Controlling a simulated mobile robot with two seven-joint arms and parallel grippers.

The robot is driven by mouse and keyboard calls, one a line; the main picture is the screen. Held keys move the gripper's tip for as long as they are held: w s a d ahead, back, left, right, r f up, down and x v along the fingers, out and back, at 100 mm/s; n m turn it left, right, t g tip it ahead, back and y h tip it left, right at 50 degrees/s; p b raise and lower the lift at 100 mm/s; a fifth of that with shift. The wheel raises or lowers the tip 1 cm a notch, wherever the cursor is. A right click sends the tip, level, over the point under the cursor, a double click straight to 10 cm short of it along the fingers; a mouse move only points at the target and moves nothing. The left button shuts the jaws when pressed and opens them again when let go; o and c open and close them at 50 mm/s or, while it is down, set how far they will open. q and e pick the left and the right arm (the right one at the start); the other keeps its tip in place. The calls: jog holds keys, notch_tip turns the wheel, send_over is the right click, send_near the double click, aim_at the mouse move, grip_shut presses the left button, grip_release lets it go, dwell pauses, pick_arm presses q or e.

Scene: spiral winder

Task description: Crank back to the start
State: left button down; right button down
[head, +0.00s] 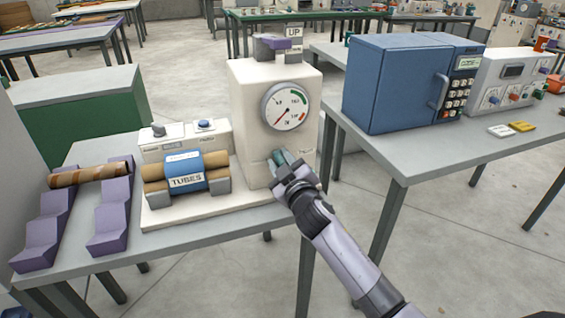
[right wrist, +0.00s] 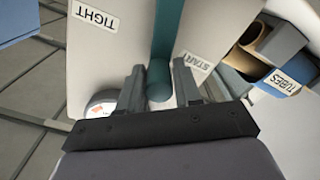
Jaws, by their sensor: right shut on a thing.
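The cream winder (head: 250,90) stands on the grey table, with a round dial on its front. Its teal crank (head: 279,158) is low on the front, partly hidden by my right gripper (head: 293,178). In the right wrist view the teal crank arm (right wrist: 168,30) ends in a round handle (right wrist: 159,82) between the fingers of my right gripper (right wrist: 159,88), which is shut on it. A START label (right wrist: 194,64) lies just right of the handle there, and a TIGHT label (right wrist: 96,16) is at the upper left. My left gripper is not in view.
A blue TUBES holder (head: 186,176) with brown tubes sits left of the winder. Purple stepped racks (head: 113,215) hold a brown tube (head: 90,174) at the far left. A blue keypad cabinet (head: 400,85) stands on another table at right, with floor between the tables.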

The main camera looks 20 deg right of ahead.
jog(key=a+f+n+b, duration=0.1)
jog(key=n, duration=0.2)
jog(key=a+f+n+b, duration=0.1)
jog(key=n, duration=0.2)
jog(key=a+f+n+b, duration=0.1)
jog(key=n, duration=0.1)
jog(key=shift+a+n, duration=0.15)
jog(key=shift+n, duration=0.25)
jog(key=shift+w+a+f+n+b, duration=0.1)
jog(key=shift+a+f+n+b, duration=0.15)
jog(key=shift+n, duration=0.35)
jog(key=shift+a+f+n+b, duration=0.15)
jog(key=shift+f+n, duration=0.15)
jog(key=shift+n, duration=0.3)
jog(key=c, duration=0.9)
grip_release()
jog(key=shift+f, duration=0.1)
jog(key=shift+s+a+f, duration=0.1)
jog(key=shift+s+a, duration=0.05)
jog(key=shift+s, duration=0.05)
